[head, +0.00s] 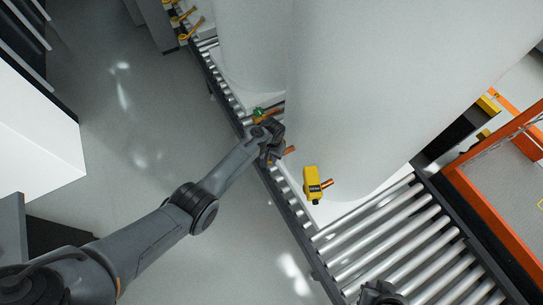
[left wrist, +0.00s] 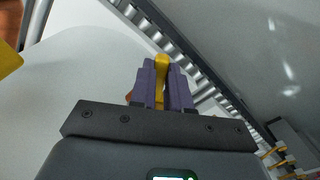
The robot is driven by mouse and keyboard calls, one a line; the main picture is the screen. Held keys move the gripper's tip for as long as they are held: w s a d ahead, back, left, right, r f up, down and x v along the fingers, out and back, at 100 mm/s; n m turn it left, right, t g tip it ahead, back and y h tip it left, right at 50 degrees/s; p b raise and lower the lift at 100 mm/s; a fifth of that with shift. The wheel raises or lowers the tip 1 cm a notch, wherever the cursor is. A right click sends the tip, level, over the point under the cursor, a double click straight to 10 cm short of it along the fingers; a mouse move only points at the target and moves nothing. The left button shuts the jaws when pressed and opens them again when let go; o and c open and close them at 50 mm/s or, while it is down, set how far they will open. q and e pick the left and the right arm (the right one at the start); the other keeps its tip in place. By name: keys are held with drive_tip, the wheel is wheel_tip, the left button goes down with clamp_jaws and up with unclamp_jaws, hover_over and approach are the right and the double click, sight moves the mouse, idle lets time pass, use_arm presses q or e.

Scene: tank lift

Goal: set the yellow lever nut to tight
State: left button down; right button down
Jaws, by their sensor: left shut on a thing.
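My left gripper (head: 276,152) is at the lower side of the large white tank (head: 370,90), beside the roller conveyor. In the left wrist view its two purple fingers (left wrist: 162,85) are shut on a yellow lever (left wrist: 161,62), which I take to be the yellow lever nut. The lever stands between the fingers and points away from the palm; the nut's body is hidden.
A yellow box-shaped fitting (head: 312,183) on a copper stub and a green fitting (head: 258,114) sit on the tank's side, close to my left gripper. Conveyor rollers (head: 400,235) run below the tank. An orange frame (head: 480,200) stands at right.

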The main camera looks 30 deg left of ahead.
use_arm(q)
drive_tip(key=c, duration=1.1)
unclamp_jaws()
drive_tip(key=shift+r, duration=0.55)
drive_tip(key=shift+r+p, duration=0.7)
drive_tip(key=shift+r, duration=4.1)
